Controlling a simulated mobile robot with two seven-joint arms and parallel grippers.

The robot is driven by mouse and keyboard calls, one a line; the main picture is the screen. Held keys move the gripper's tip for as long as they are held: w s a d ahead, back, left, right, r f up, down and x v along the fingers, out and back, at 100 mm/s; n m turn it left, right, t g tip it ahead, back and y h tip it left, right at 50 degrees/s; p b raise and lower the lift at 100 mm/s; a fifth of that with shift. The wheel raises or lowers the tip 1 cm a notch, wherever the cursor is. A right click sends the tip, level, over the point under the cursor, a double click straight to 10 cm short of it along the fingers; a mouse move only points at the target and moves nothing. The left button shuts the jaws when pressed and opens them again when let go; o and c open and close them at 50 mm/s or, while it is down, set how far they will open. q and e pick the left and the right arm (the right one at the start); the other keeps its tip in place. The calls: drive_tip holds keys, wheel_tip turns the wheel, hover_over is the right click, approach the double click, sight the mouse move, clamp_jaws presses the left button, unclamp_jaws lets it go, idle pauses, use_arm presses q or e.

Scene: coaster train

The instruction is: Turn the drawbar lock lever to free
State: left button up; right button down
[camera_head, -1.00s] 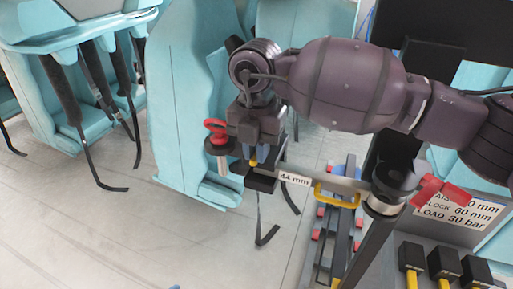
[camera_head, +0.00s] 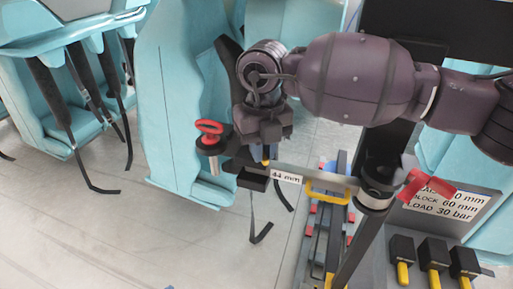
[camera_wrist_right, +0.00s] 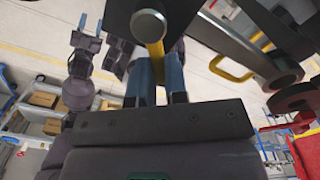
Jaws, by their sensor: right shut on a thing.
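My right gripper (camera_head: 264,153) is shut on a yellow grip at the left part of the grey drawbar (camera_head: 318,181). The black block (camera_head: 252,180) under the grip partly shows. A white 44 mm label (camera_head: 287,177) is on the bar, just right of the gripper. A red ring handle (camera_head: 209,127) stands on a pin left of the gripper. I cannot make out the lever's lock markings.
A dark post (camera_head: 374,200) stands at the bar's right end beside a red piece (camera_head: 428,187) and a sign (camera_head: 455,207). A yellow loop handle (camera_head: 328,191) is near it. Several yellow-handled black levers are at lower right. Teal seats (camera_head: 185,100) are behind; the floor at lower left is clear.

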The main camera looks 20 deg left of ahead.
drive_tip(key=shift+w+d+n+b, duration=0.2)
drive_tip(key=shift+w+d+n, duration=0.1)
drive_tip(key=shift+n, duration=0.75)
drive_tip(key=shift+w+d+n+b, duration=0.2)
drive_tip(key=shift+w+n, duration=0.15)
drive_tip(key=shift+n, duration=0.65)
drive_tip(key=shift+w+d+n+b, duration=0.2)
drive_tip(key=shift+w+d+n, duration=0.1)
drive_tip(key=shift+n, duration=0.75)
drive_tip(key=c, duration=1.1)
unclamp_jaws()
drive_tip(key=shift+c, duration=0.2)
wheel_tip(320, 180, up, 11)
drive_tip(key=shift+p, duration=0.3)
drive_tip(key=shift+f, duration=0.1)
